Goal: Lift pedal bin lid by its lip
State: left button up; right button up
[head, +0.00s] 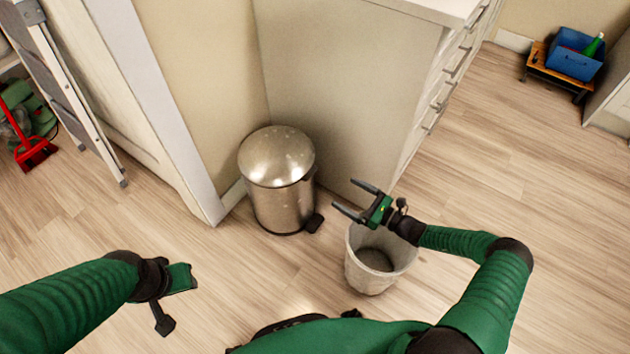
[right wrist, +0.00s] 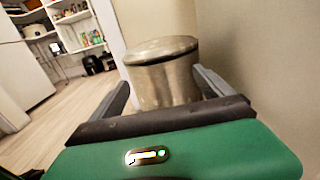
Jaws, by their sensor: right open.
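The metal pedal bin (head: 283,205) stands upright in the corner between the wall and the white cabinet. Its domed lid (head: 276,156) is down, and a black pedal (head: 314,223) sticks out at its lower front right. My right gripper (head: 343,193) is open and empty, to the right of the bin and apart from it. In the right wrist view the bin (right wrist: 165,82) and its lid (right wrist: 160,49) show ahead between the two spread fingers (right wrist: 162,78). My left gripper (head: 177,297) is low at the left, away from the bin; its jaw gap is unclear.
An open, pale waste basket (head: 367,281) stands under my right gripper. The white cabinet (head: 345,75) with drawers rises behind the bin. A stepladder (head: 65,70) and red dustpan (head: 36,153) are at the left. A blue crate (head: 574,62) is far right.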

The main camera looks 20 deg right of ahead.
aim_at(308, 173)
jog(key=b+x, duration=0.2)
jog(key=x, duration=0.4)
jog(key=b+x, duration=0.2)
jog(key=x, duration=0.4)
jog(key=shift+a+f, duration=0.15)
jog(key=shift+f, duration=0.1)
jog(key=shift+w+a+r, duration=0.2)
jog(key=shift+w+a, duration=0.05)
jog(key=shift+w, duration=0.15)
